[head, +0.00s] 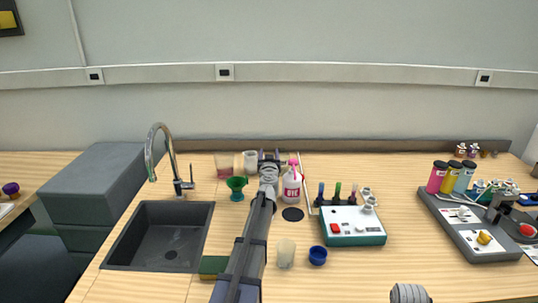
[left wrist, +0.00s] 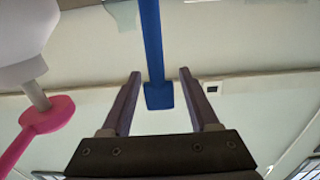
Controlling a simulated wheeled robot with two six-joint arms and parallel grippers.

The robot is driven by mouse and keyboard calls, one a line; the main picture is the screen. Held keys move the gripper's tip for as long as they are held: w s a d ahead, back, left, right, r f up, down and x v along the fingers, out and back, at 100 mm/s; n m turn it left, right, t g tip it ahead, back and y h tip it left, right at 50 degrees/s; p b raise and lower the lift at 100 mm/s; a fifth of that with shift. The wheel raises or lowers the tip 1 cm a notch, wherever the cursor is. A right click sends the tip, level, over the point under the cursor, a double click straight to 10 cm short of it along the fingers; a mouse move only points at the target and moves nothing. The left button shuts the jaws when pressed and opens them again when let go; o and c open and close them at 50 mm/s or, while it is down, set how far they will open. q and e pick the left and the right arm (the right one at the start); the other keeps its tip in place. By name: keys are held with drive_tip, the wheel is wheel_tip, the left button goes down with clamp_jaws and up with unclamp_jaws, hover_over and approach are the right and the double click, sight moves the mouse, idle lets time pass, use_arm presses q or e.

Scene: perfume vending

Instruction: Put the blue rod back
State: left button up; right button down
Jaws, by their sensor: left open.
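My left gripper (head: 269,157) is stretched out to the back of the table, left of a white bottle with a pink pump (head: 292,185). Its fingers are open in the left wrist view (left wrist: 158,76). A blue rod with a wider, flat end (left wrist: 153,40) shows there between the fingers, with gaps on both sides. I cannot tell how deep it is between them, and its other end is out of frame. In the head view I cannot make this rod out behind the gripper.
A white and green device (head: 356,238) stands right of the bottle, with blue, green and purple slim items (head: 338,192) at its back. A green funnel-shaped cup (head: 236,188), cream cup (head: 286,253) and blue cup (head: 318,255) are near my arm. A sink (head: 160,235) is left.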

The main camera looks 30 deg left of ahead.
use_arm(q)
drive_tip(key=v, duration=1.2)
